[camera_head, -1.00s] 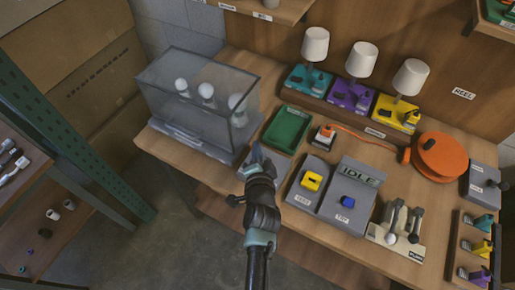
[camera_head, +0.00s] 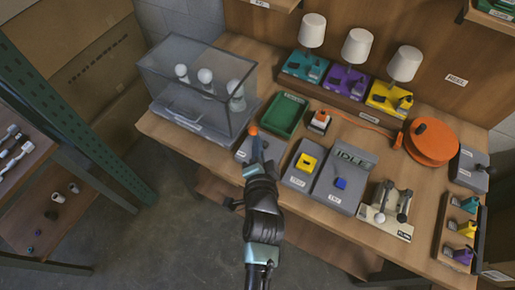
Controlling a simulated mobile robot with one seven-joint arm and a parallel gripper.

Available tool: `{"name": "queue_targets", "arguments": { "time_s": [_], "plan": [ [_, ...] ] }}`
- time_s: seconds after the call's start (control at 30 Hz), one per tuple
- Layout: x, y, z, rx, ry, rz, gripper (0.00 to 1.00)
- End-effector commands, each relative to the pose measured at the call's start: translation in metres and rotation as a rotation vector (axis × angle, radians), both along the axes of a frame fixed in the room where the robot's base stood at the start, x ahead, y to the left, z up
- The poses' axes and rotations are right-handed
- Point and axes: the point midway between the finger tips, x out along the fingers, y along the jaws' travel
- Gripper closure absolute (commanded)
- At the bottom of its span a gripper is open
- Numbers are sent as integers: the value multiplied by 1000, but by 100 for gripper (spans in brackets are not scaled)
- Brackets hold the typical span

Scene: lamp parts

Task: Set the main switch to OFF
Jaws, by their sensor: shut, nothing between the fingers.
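My gripper (camera_head: 257,148) is shut and empty. It points away from me over a low grey box (camera_head: 243,150) at the front edge of the bench, left of the box with the yellow block. A small orange knob (camera_head: 253,131) shows just beyond my fingertips and seems to belong to this grey box. My fingers and wrist hide part of the box, and I cannot tell whether they touch the knob. The box's label is too small to read, so I cannot be sure that it is the main switch. The switch position is not readable.
A clear case (camera_head: 196,85) with white bulbs stands left of my gripper. A green tray (camera_head: 286,116) lies behind it. To the right are a yellow block (camera_head: 306,162), a blue block (camera_head: 341,184) below an IDLE display (camera_head: 355,158), and a two-lever unit (camera_head: 391,213).

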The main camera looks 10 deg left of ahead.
Motion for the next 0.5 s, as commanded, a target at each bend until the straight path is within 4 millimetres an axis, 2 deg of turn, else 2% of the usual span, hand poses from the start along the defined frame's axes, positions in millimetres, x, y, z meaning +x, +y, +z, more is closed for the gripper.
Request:
{"name": "queue_targets", "arguments": {
  "time_s": [0.2,0.5],
  "plan": [
    [-17,-2,9,1,0,0,100],
    [-20,-2,11,1,0,0,100]
  ]
}}
